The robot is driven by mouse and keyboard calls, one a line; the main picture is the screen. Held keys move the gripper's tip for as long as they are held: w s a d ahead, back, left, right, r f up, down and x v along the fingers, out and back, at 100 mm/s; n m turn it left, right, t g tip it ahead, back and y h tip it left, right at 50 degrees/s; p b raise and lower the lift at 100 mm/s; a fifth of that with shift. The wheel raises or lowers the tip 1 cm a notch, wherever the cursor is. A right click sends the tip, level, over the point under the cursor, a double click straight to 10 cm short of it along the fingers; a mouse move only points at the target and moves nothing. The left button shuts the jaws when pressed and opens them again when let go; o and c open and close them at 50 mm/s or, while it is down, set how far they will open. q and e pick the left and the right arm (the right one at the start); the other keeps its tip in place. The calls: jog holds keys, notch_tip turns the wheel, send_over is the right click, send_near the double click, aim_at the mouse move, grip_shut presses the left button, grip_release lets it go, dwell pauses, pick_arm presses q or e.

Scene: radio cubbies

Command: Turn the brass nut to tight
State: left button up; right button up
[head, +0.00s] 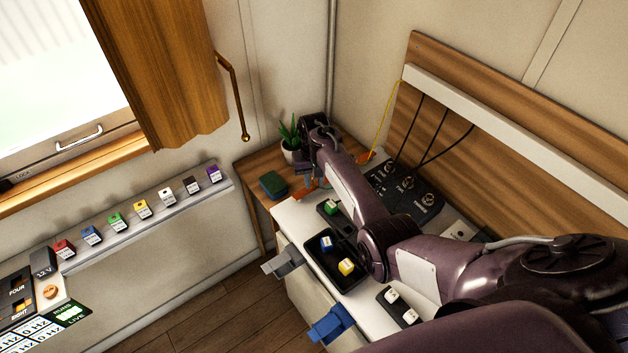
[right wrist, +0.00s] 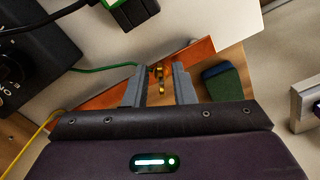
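The brass nut (right wrist: 159,82) shows small in the right wrist view, at an orange-copper strip (right wrist: 196,54). My right gripper (right wrist: 159,69) is open, with one grey finger on each side of the nut. A gap shows on both sides, so the fingers do not look closed on it. A green wire (right wrist: 100,68) runs toward the nut from the left. In the head view my right gripper (head: 307,180) reaches down at the far end of the white bench, and the nut is hidden there. The nut's tightness cannot be told. My left gripper is not in view.
A green sponge (head: 272,184) and a potted plant (head: 290,140) are close to the right gripper. A black tray (head: 335,262) holds blue and yellow blocks. A black panel with knobs (head: 408,188) stands behind my arm. Coloured blocks line the left shelf (head: 150,222).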

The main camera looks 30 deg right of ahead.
grip_shut()
